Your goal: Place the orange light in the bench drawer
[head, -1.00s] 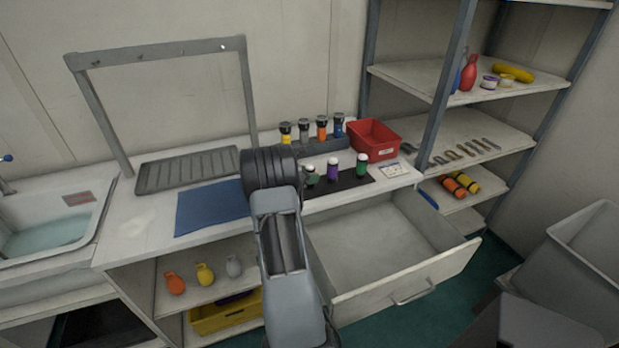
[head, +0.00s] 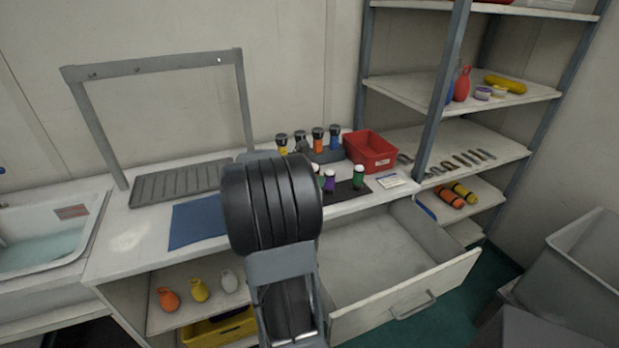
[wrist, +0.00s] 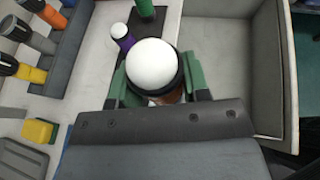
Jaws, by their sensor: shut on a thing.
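My gripper (wrist: 156,82) is shut on the orange light (wrist: 152,64), which has a white domed top, a dark collar and an orange-brown body, mostly hidden below the dome. In the head view my own arm hides the gripper and the light. The bench drawer (head: 432,292) is pulled open and looks empty inside. In the wrist view the drawer (wrist: 275,122) lies to the right of the held light, which appears over or near the bench top; its height is unclear.
Purple (head: 329,181) and green (head: 358,178) lights stand on a dark mat close by. Behind them are a rack of several black-topped items (head: 318,140) and a red bin (head: 371,151). A shelf post (head: 443,95) rises at the right.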

